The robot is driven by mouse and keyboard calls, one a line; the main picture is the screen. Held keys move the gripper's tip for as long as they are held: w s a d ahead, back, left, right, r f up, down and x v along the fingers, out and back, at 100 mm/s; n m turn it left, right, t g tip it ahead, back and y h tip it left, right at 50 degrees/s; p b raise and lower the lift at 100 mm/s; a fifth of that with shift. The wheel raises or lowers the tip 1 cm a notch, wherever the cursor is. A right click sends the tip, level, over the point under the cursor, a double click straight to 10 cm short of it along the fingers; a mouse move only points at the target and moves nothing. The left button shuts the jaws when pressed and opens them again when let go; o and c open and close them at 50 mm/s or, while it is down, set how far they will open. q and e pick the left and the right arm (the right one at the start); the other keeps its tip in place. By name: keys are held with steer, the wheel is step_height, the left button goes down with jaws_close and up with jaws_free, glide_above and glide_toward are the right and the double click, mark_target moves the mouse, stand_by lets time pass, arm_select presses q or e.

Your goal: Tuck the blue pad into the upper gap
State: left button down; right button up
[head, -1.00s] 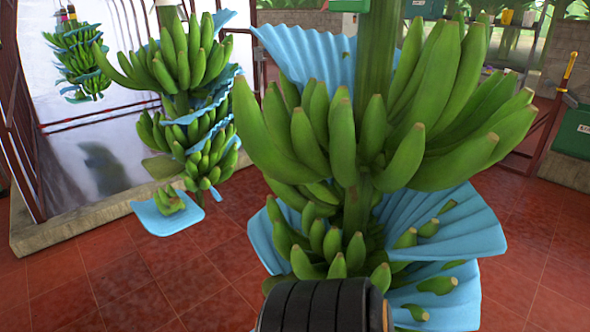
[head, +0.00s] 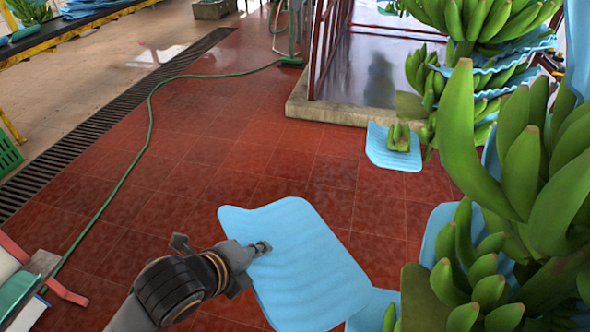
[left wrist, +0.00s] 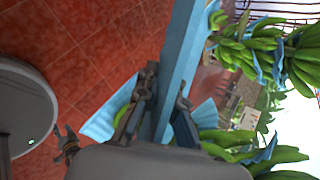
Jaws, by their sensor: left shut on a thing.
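My left gripper (head: 258,248) is shut on the left edge of a flat blue pad (head: 305,270) and holds it above the floor, tilted. In the left wrist view, the pad (left wrist: 184,45) is seen nearly edge-on between the fingers (left wrist: 166,105). The stem is cut off by the right edge, and I cannot make out the upper gap. Another blue pad (head: 442,232) shows among its bananas. My right gripper is not in view.
A farther banana bunch (head: 480,30) hangs behind, with a blue sheet (head: 393,150) low beneath it. A green hose (head: 150,125) and a drain grate (head: 95,125) cross the floor at left. The red tiled floor (head: 240,150) is mostly open.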

arm_select(q)
steer(key=d+r+m+g+h+p, duration=0.25)
steer(key=d+r+m, duration=0.2)
steer(key=r, duration=0.55)
step_height(320, 180, up, 11)
steer(key=m+g+h+p, duration=0.2)
steer(key=m+g+p, duration=0.1)
steer(key=m, duration=0.1)
glide_above(283, 260)
steer(key=s+d, duration=0.2)
steer(key=s, duration=0.1)
steer(key=s+d, duration=0.2)
steer(key=d, duration=0.4)
steer(key=s+d, duration=0.2)
steer(key=d, duration=0.4)
steer(key=s+d, duration=0.1)
steer(key=d, duration=0.5)
steer(key=shift+s+d+f, duration=0.2)
steer(key=shift+s+f, duration=0.2)
steer(key=shift+d, duration=0.3)
steer(key=shift+f, duration=0.35)
